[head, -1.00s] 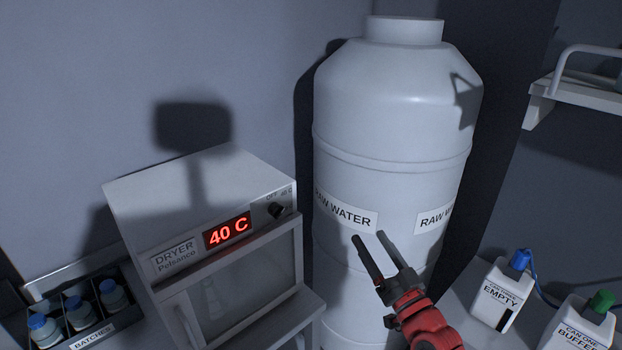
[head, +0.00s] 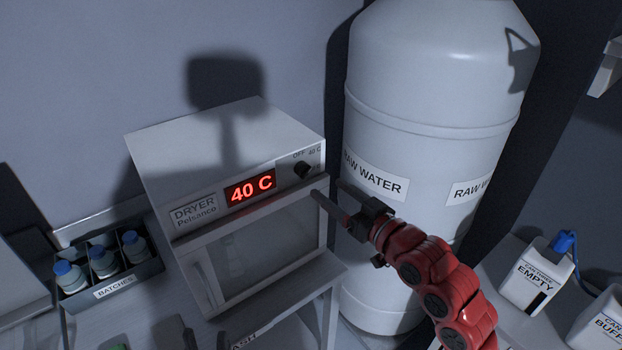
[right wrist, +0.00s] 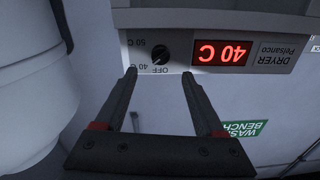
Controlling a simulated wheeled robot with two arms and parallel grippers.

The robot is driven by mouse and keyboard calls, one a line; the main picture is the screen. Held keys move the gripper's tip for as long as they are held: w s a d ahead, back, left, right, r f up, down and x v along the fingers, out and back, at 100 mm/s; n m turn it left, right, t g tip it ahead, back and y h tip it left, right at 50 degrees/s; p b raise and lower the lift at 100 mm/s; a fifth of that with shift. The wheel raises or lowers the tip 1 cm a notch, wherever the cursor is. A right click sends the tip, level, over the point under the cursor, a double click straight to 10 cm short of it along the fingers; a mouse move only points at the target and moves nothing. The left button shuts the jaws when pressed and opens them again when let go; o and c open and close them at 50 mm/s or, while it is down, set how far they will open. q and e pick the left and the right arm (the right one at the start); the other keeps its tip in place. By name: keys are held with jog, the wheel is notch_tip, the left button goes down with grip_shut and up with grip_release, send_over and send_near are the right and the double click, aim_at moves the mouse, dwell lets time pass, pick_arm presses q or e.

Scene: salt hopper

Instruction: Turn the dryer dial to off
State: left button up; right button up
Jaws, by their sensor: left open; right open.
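The dryer (head: 225,150) is a white box with a lit red display (head: 250,188) reading 40 C. Its black dial (head: 303,170) sits on the front panel right of the display, by the OFF and 40 C marks. The dial (right wrist: 160,54) also shows in the right wrist view, where labels appear upside down; its pointer is too small to read surely. My right gripper (head: 328,188) is open and empty, its fingertips just below and right of the dial. In the right wrist view the dial lies between and beyond the fingertips (right wrist: 159,73). My left gripper (head: 205,342) is open, only its dark fingertips showing at the bottom edge.
A large white raw water tank (head: 430,110) stands close right of the dryer. A batches rack (head: 115,285) with blue-capped bottles is at the left. White cans, one marked empty (head: 537,275), stand at the right. A green wash bench sign (right wrist: 243,129) shows below the dryer.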

aim_at(308, 173)
jog(key=x, duration=0.7)
jog(key=shift+w+a, duration=0.2)
jog(key=shift+w, duration=0.05)
grip_shut()
